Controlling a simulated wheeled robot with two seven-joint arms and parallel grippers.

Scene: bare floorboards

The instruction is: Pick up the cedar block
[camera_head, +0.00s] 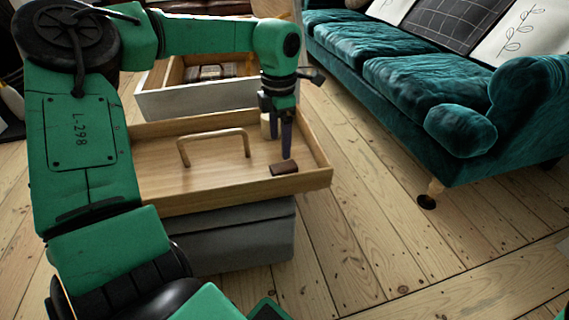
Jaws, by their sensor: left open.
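A small dark brown block (284,169), probably the cedar block, lies flat in the right front part of a shallow wooden tray (200,199). My left gripper (280,147) points down into the tray just behind and above this block. Its dark fingers are apart, with nothing seen between them. A pale tan upright piece (265,126) stands close behind the fingers, partly hidden by them. I cannot tell whether the fingers touch it. My right gripper is not in view.
A wire-like wooden handle (213,133) arches up inside the tray, left of the gripper. The tray sits on a grey box (235,240). A second box (195,98) stands behind. A teal sofa (440,90) is at the right. Floorboards (370,220) between are clear.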

